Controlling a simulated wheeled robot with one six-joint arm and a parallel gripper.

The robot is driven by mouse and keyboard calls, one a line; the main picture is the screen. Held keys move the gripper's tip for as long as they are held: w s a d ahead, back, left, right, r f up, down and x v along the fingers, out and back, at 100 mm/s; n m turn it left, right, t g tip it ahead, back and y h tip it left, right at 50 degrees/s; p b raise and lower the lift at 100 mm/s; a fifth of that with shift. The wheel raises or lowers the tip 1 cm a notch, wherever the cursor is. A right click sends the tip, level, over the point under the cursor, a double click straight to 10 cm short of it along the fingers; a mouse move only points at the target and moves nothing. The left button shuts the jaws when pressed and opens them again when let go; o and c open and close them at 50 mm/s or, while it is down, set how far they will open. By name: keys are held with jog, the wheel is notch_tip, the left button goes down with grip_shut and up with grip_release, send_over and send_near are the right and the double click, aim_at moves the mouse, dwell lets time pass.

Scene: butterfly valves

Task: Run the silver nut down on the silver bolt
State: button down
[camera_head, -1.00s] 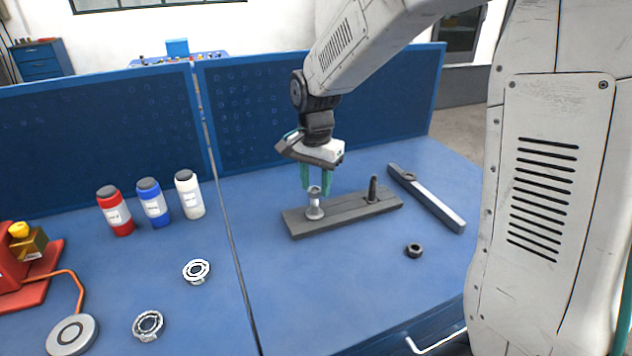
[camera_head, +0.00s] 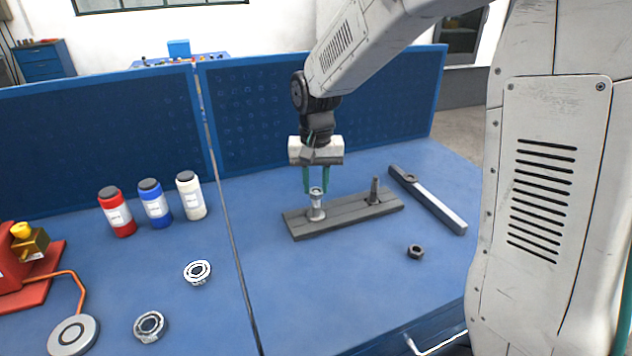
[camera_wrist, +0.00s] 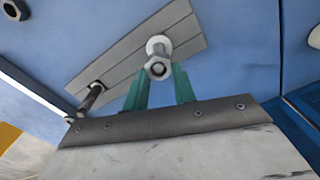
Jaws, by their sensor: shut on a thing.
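The silver bolt (camera_head: 316,212) stands upright at the left end of a grey plate (camera_head: 345,217). The silver nut (camera_head: 316,191) is at the top of the bolt. In the wrist view the nut (camera_wrist: 158,68) has the bolt's end showing in its hole. My gripper (camera_head: 316,187) points straight down over the bolt, its green fingers on either side of the nut and shut on it. The nut sits above the bolt's wide base, with shank showing between them. How far the thread is engaged cannot be seen.
A dark bolt (camera_head: 374,190) stands at the plate's right end. A dark nut (camera_head: 416,252) lies in front, and a grey bar (camera_head: 430,200) lies to the right. Bottles, two ring parts and a red device are at left. The table front is clear.

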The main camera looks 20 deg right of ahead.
jog(key=m, duration=0.4)
jog(key=shift+s, duration=0.15)
jog(key=m, duration=0.9)
jog(key=shift+s, duration=0.25)
jog(key=m, duration=0.6)
jog(key=shift+s, duration=0.15)
jog(key=m, duration=0.5)
jog(key=shift+s, duration=0.1)
